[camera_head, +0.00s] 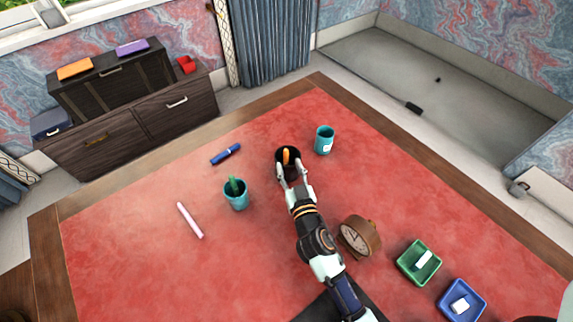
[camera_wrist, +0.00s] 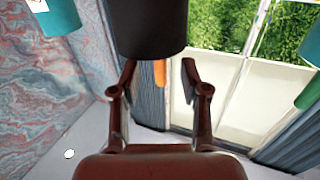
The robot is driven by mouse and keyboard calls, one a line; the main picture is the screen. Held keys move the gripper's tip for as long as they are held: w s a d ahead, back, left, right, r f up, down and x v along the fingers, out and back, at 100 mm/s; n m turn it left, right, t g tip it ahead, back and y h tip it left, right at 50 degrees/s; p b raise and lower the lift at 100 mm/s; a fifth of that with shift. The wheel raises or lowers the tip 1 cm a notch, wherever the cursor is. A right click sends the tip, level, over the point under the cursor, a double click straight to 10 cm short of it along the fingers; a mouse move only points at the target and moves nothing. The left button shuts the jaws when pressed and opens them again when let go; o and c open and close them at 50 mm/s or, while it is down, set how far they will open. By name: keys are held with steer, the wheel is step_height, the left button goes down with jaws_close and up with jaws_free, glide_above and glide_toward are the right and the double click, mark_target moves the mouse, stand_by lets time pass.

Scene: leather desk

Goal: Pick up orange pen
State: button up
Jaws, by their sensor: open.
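The orange pen (camera_head: 286,156) stands in a black cup (camera_head: 288,172) near the middle of the red desk, its upper part showing above the rim. My gripper (camera_head: 291,167) is open, with its fingers at either side of the cup in the head view. The wrist view is upside down. There the black cup (camera_wrist: 148,28) is at the top and the orange pen (camera_wrist: 160,72) shows between my open fingers (camera_wrist: 159,72). I cannot tell whether either finger touches the pen. The pen's lower part is hidden in the cup.
A teal cup (camera_head: 324,140) stands close right. Another teal cup (camera_head: 236,198) holding a green item stands left. A blue pen (camera_head: 226,154) and a pink pen (camera_head: 190,220) lie left. A clock (camera_head: 358,237), green tray (camera_head: 418,263) and blue tray (camera_head: 461,301) are at right.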

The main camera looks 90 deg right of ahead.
steer(key=x, duration=0.4)
steer(key=shift+w+d+r, duration=0.1)
steer(key=shift+d+r, duration=0.1)
steer(key=shift+a, duration=0.1)
jaws_close()
step_height(320, 180, up, 20)
steer(key=p, duration=1)
glide_above(287, 160)
steer(key=shift+w+d, duration=0.2)
steer(key=shift+d, duration=0.15)
